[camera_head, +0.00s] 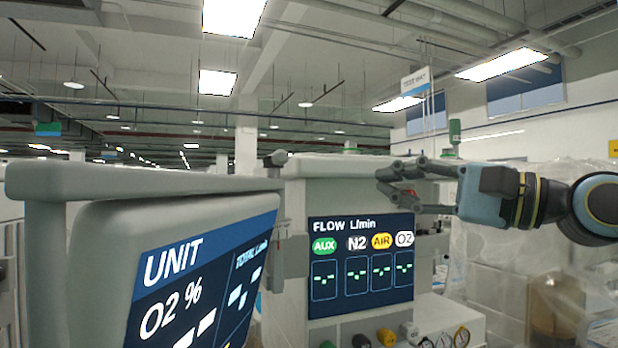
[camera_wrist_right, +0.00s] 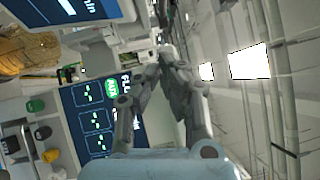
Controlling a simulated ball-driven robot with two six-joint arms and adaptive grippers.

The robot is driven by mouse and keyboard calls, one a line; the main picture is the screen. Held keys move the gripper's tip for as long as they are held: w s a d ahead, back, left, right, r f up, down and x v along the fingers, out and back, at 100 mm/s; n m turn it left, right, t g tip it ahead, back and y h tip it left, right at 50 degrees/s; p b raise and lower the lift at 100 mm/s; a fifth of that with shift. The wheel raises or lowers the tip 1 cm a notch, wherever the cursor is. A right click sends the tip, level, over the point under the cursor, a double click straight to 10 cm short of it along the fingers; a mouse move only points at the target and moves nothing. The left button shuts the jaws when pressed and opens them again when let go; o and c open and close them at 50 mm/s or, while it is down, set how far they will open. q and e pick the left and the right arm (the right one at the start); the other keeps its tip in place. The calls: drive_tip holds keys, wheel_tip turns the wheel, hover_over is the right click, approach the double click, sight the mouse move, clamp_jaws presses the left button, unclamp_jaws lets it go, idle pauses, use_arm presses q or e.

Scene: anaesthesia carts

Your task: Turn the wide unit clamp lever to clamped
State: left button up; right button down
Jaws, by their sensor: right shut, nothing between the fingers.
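The unit with the "UNIT O2 %" screen (camera_head: 195,280) fills the left foreground of the head view. Behind it stands the unit with the "FLOW L/min" screen (camera_head: 362,265), also seen in the right wrist view (camera_wrist_right: 92,120). A small grey lever-like part (camera_head: 276,159) stands at the right end of the front unit's top edge; I cannot tell if it is the clamp lever or how it is set. My right gripper (camera_head: 388,181) is shut and empty, in front of the flow unit's upper right part, pointing left. It also shows in the right wrist view (camera_wrist_right: 168,58). My left gripper is out of view.
Coloured knobs (camera_head: 386,337) and gauges (camera_head: 461,336) sit below the flow screen. Plastic-wrapped boxes (camera_head: 500,250) stand at the right. A green-topped post (camera_head: 455,132) rises behind my right gripper. The air above the units looks free.

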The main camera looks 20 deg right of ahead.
sight(277, 159)
drive_tip(key=s+a+p+x, duration=0.1)
drive_tip(key=p+x, duration=0.4)
drive_tip(key=x, duration=0.7)
drive_tip(key=shift+a+r, duration=0.25)
drive_tip(key=shift+a, duration=0.4)
drive_tip(key=shift+s, duration=0.15)
